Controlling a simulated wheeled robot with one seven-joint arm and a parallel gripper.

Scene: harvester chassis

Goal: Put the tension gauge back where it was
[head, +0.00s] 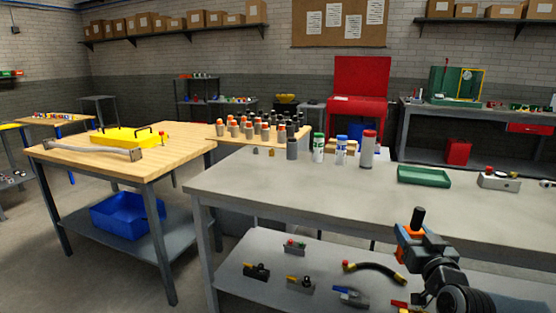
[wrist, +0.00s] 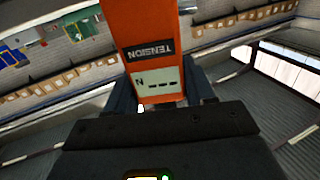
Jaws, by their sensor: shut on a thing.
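The tension gauge (wrist: 153,28) is an orange body with a black TENSION label and a small display reading dashes and N, upside down in the wrist view. My gripper (wrist: 160,92) is shut on it, with one dark finger on each side. No marked place for the gauge can be made out.
The grey workbench (head: 290,180) holds a green tray (head: 423,176), a grey device (head: 498,180) and several upright canisters. Its lower shelf (head: 235,284) carries small valves and a black hose (head: 376,268). A wooden bench (head: 185,148) stands left. The grey top's middle is clear.

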